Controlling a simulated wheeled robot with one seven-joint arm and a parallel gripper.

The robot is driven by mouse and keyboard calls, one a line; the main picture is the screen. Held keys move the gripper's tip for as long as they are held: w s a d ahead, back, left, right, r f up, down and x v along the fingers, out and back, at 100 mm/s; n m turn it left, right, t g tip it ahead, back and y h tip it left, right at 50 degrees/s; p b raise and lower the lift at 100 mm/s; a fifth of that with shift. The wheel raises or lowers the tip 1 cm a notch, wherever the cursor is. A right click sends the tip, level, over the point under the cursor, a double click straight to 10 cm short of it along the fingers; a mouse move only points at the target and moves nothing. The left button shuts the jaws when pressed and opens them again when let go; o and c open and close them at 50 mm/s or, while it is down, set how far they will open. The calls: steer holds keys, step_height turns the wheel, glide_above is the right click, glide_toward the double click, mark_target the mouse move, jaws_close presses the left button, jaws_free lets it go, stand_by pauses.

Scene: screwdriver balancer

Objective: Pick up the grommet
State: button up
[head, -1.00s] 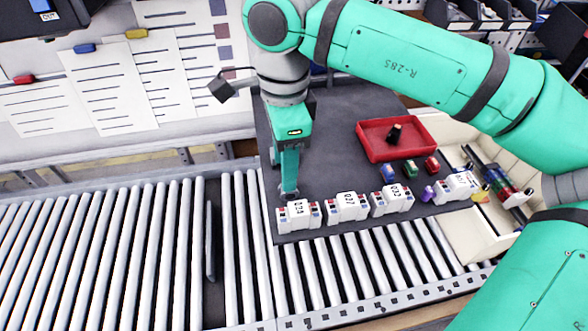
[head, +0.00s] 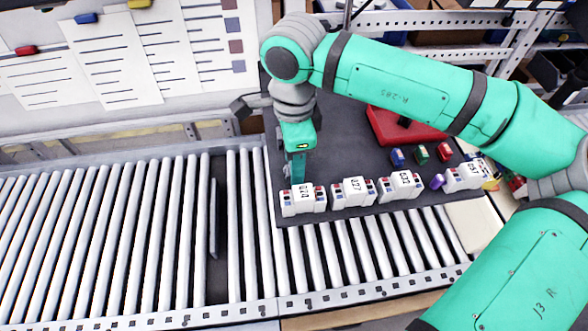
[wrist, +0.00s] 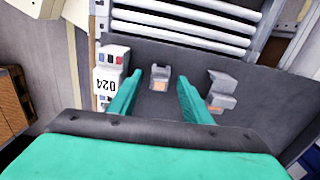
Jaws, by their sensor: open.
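My gripper (head: 296,180) points down behind the leftmost white terminal block, marked 024 (head: 303,200). In the wrist view its two teal fingers (wrist: 159,80) are open and apart, with nothing held. A small grey piece with an orange patch (wrist: 160,77) lies on the dark mat and shows between the fingertips; it may be the grommet, but I cannot tell for sure. The gripper hides it in the head view. A second grey piece with an angled shape (wrist: 222,92) lies right of the fingers. Block 024 (wrist: 108,80) stands just left of them.
More white blocks (head: 352,191) stand in a row along the near edge of the mat (head: 340,130). A red tray (head: 385,128) and small blue, green and red pieces (head: 421,153) are further right. A roller conveyor (head: 130,240) fills the left and front.

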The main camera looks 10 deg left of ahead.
steer(key=shift+f, duration=0.9)
jaws_close()
steer(key=shift+r, duration=0.1)
